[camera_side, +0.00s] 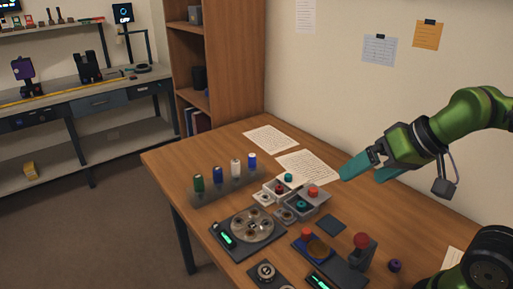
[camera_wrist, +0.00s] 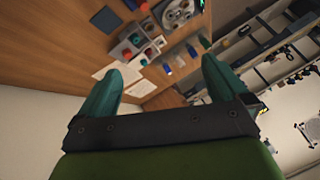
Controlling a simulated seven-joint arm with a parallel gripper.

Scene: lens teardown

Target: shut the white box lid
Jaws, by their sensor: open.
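A small white box (camera_side: 264,196) with little parts in it stands on the wooden table, just in front of the paper sheets. A grey box (camera_side: 318,203) with a red-topped piece and a teal piece stands against its right side. The boxes show small in the wrist view (camera_wrist: 121,50). I cannot make out clearly which panel is the white box's lid or how it is tilted. My gripper (camera_side: 364,173) is open and empty, in the air above and to the right of the boxes. Its teal fingers (camera_wrist: 163,70) are spread wide in the wrist view.
Several battery-like cylinders (camera_side: 217,176) stand in a clear rack left of the boxes. A dark round-plate device (camera_side: 252,226) and a dark stand with a red knob (camera_side: 361,241) are nearer the front. Printed sheets (camera_side: 306,166) lie flat behind the boxes.

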